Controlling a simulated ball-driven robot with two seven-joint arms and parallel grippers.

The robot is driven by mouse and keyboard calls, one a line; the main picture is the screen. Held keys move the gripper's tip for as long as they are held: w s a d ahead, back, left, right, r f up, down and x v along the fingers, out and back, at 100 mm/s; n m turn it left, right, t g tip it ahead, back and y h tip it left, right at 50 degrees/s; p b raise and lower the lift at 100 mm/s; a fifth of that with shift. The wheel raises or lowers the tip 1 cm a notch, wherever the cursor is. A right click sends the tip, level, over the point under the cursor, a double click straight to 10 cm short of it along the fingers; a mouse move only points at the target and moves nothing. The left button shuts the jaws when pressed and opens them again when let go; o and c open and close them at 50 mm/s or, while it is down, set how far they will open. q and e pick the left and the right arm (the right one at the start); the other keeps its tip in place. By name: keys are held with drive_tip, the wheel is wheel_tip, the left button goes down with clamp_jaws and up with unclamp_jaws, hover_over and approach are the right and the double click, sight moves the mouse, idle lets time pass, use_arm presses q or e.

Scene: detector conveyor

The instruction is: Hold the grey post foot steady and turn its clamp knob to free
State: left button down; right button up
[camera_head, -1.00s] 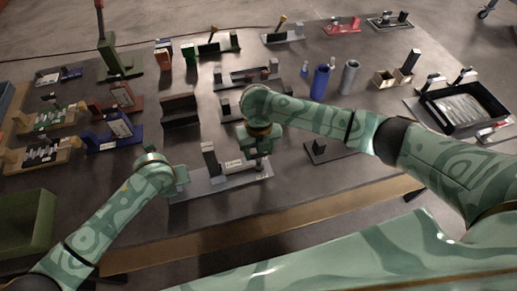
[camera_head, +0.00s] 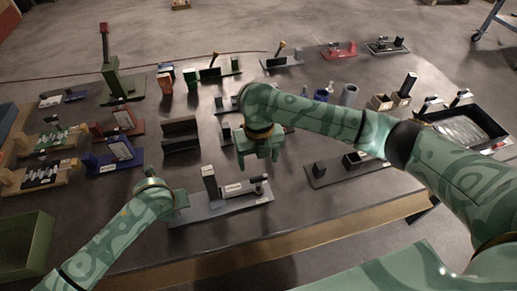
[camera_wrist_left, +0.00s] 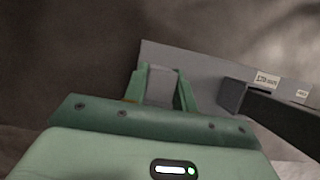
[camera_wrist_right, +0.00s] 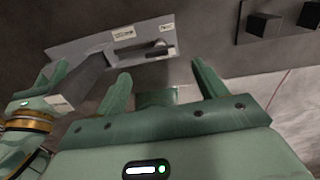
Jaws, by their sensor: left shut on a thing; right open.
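The grey post foot is a flat labelled plate (camera_head: 222,207) with an upright post (camera_head: 210,181) near its left end. Its dark clamp knob (camera_head: 262,180) is on the right part, beside a slot; the right wrist view shows the knob (camera_wrist_right: 160,44) too. My left gripper (camera_head: 183,198) is shut on the plate's left end, and the left wrist view shows grey metal between its fingers (camera_wrist_left: 163,80). My right gripper (camera_head: 260,153) is open and empty, above and behind the knob, apart from it. Its spread fingers (camera_wrist_right: 161,70) show in the right wrist view.
A dark plate with two blocks (camera_head: 345,168) lies to the right of the post foot. A dark brown bracket (camera_head: 181,134) and a blue fixture (camera_head: 115,153) stand behind to the left. The table's front edge (camera_head: 235,252) is close in front; table between is clear.

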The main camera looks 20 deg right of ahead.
wheel_tip(320, 180, up, 4)
drive_tip(key=shift+r, duration=0.2)
use_arm(q)
drive_tip(key=c, duration=1)
unclamp_jaws()
drive_tip(key=shift+c, duration=0.2)
drive_tip(key=shift+r, duration=0.1)
